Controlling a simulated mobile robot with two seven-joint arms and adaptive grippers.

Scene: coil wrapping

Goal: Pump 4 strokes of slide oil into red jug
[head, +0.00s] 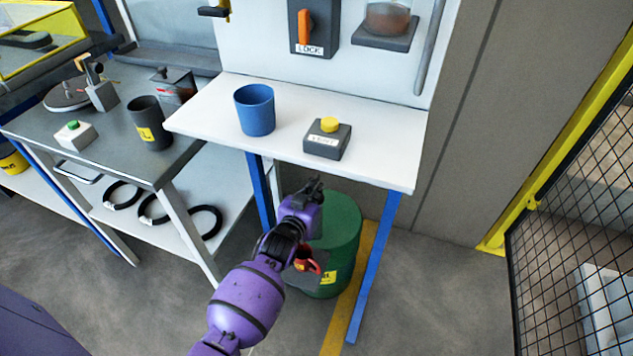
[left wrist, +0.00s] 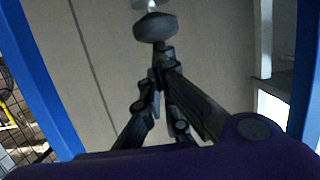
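The red jug (head: 307,260) stands low under the white table, in front of the green drum (head: 342,235). My purple left arm covers part of it. My left gripper (head: 315,184) is above the drum's top, just under the table's front edge. In the left wrist view its fingers (left wrist: 158,75) come together with nothing seen between them. A dark rounded knob (left wrist: 155,27) on a pale rod shows just past the fingertips. I cannot tell whether they touch. The knob is hidden in the head view. My right gripper is out of view.
The white table (head: 385,160) is overhead, with a blue cup (head: 254,110) and a yellow-button box (head: 328,138). Its blue legs (head: 373,270) flank the drum. A grey bench (head: 100,150) stands left; a mesh fence (head: 570,200) stands right.

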